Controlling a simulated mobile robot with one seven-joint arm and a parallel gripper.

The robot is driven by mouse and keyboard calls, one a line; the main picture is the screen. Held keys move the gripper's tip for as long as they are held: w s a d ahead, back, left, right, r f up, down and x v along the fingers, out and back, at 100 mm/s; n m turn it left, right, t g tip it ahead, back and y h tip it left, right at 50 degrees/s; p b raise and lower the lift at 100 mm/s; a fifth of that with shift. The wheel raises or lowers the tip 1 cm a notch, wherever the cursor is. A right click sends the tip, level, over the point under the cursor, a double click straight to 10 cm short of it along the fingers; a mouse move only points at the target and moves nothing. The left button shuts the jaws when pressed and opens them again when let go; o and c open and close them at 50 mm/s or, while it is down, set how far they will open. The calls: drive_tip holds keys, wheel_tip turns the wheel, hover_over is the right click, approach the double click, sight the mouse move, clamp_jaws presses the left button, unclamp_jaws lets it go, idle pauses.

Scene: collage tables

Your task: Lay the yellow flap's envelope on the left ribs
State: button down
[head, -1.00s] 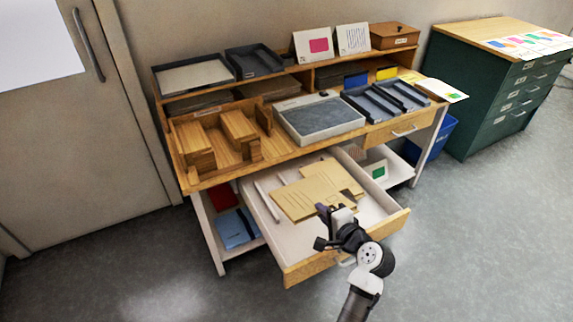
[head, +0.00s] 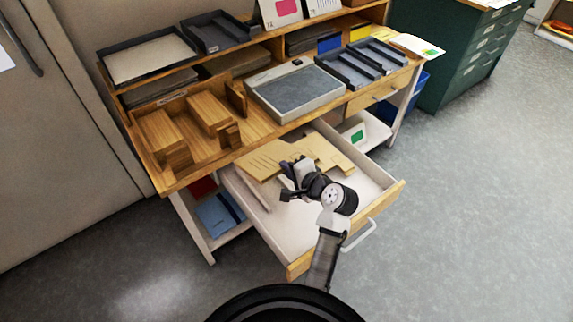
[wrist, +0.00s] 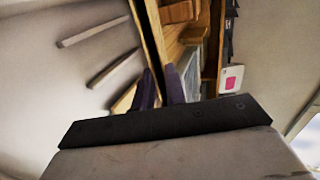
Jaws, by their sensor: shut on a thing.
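My gripper (head: 286,178) is over the open drawer, shut at the near edge of a flat tan envelope (head: 262,160) with thin lines across it. Its two fingers (wrist: 160,88) point ahead in the wrist view, where the thing between them is hard to make out. A second tan piece (head: 325,152) lies to the right, touching or overlapping the first. I cannot make out a yellow flap on either. Two pale ribs, a far one (wrist: 92,30) and a nearer one (wrist: 115,68), show on the drawer floor in the wrist view; in the head view the envelope and gripper partly cover them.
The white-floored drawer (head: 305,225) is pulled out under the wooden desk, its front edge (head: 385,205) nearest me. Wooden blocks (head: 165,140), a grey-topped box (head: 295,90) and dark trays (head: 355,65) crowd the desktop. The drawer's front part is bare.

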drive_tip(key=w+a+f+b, duration=0.3)
drive_tip(key=w+f+b, duration=0.1)
drive_tip(key=f, duration=0.6)
drive_tip(key=shift+w+a+f+b, duration=0.2)
drive_tip(key=shift+w+b, duration=0.15)
drive_tip(key=shift+b, duration=0.55)
drive_tip(key=c, duration=1.4)
unclamp_jaws()
drive_tip(key=shift+o, duration=0.2)
drive_tip(key=b+v, duration=0.2)
drive_tip(key=v, duration=1.2)
